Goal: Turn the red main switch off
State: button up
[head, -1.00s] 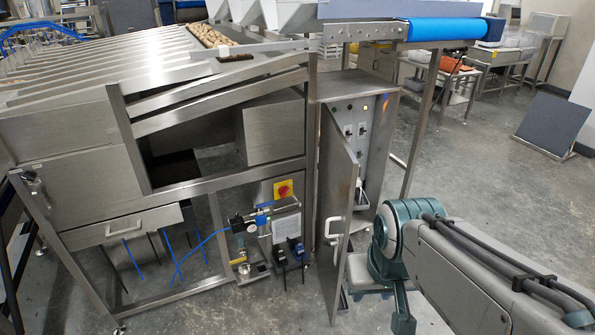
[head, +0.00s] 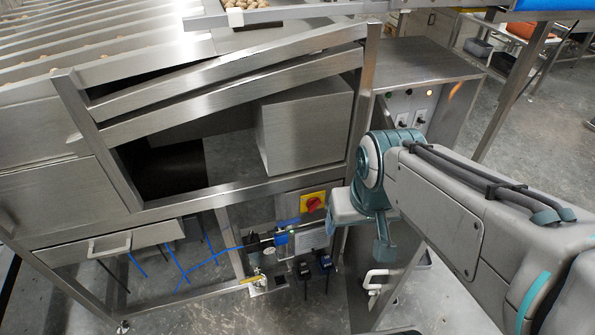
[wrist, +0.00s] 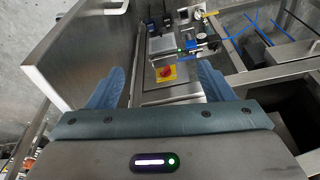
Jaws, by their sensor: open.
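The red main switch (head: 313,203) is a red rotary knob on a yellow square plate, low on the steel frame of the machine. In the wrist view the red knob (wrist: 166,72) shows between my fingers, beyond their tips. My gripper (wrist: 160,80) is open, with one blue-grey finger on each side of the picture and nothing between them. The knob's exact angle is too small to tell.
An open steel cabinet door (wrist: 75,45) stands close beside my left finger in the wrist view. Its white handle (head: 380,282) shows in the head view. A pneumatic unit (head: 283,238) with blue hoses sits below the switch. A drawer (head: 110,245) is at left.

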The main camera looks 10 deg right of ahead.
jog(key=w+a+f+t+b, duration=0.2)
jog(key=w+f, duration=0.6)
jog(key=w, duration=0.1)
jog(key=n+t+h+b, duration=0.1)
jog(key=n+t+b, duration=0.7)
jog(key=t+b, duration=0.2)
send_near(314, 205)
jog(key=f+b+x, duration=0.1)
jog(key=x, duration=0.6)
jog(key=shift+d, duration=0.35)
jog(key=shift+f, duration=0.1)
jog(key=shift+n+b, duration=0.3)
jog(key=c, duration=1)
